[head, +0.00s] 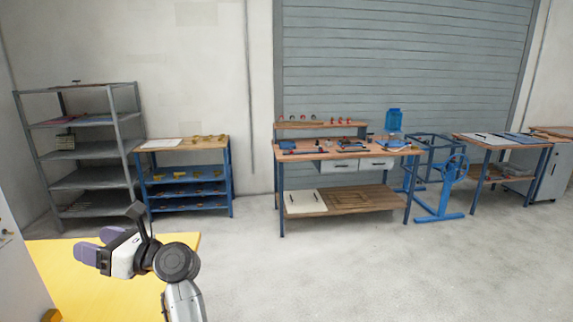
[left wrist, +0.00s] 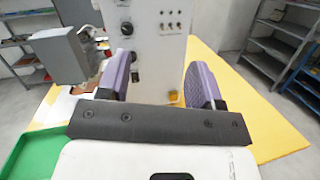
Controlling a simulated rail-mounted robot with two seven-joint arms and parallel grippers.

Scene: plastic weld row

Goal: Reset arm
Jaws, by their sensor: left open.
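My left gripper (head: 88,247) is at the lower left of the head view, above a yellow table top (head: 65,285). Its two purple-padded fingers show spread apart in the left wrist view (left wrist: 162,85), with nothing between them. Beyond the fingers stands a white machine panel (left wrist: 158,45) with black knobs and switches. My right gripper is in neither view.
A green tray (left wrist: 38,150) and a grey box (left wrist: 62,55) are left of the gripper in the left wrist view. Grey shelves (head: 90,150), a blue-framed rack (head: 185,175) and a workbench (head: 345,152) stand along the wall. The floor (head: 300,270) in front is clear.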

